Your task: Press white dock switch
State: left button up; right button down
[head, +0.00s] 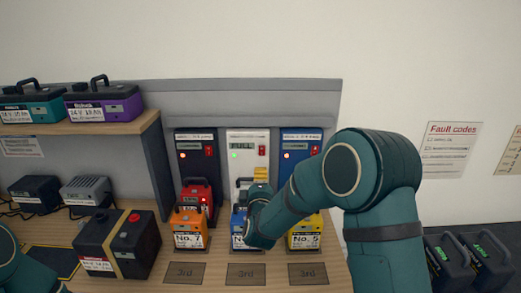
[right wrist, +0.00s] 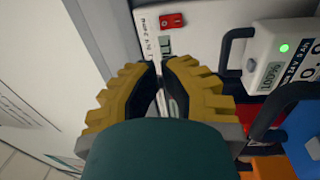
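The white dock (head: 236,141) stands between a black dock and a blue dock at the back of the bench. Its small red switch (head: 262,150) is on its front, right of a green "FULL" display. In the right wrist view a red switch (right wrist: 172,20) sits on a pale panel (right wrist: 205,14), just beyond the fingertips. My right gripper (right wrist: 160,66) has its yellow fingers brought nearly together, with nothing visibly held. In the head view it is in front of the white dock, below the switch, partly hidden by my arm. Contact is not visible. My left gripper is out of view.
The black dock (head: 183,137) and blue dock (head: 290,136) have red switches too. Orange battery No. 7 (head: 188,230), a blue battery (head: 237,222) and yellow No. 5 (head: 305,233) stand in front. A grey battery (right wrist: 284,62) with a handle is close right of the fingers.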

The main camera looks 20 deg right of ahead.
aim_at(261, 144)
jog(key=b+x, duration=0.1)
jog(key=x, duration=1.3)
jog(key=r+g+p, duration=0.1)
jog(key=p, duration=0.3)
jog(key=shift+w+r+p, duration=0.1)
jog(key=shift+w+p, duration=0.2)
jog(key=shift+w, duration=0.1)
jog(key=shift+d+f, duration=0.15)
jog(key=shift+f, duration=0.1)
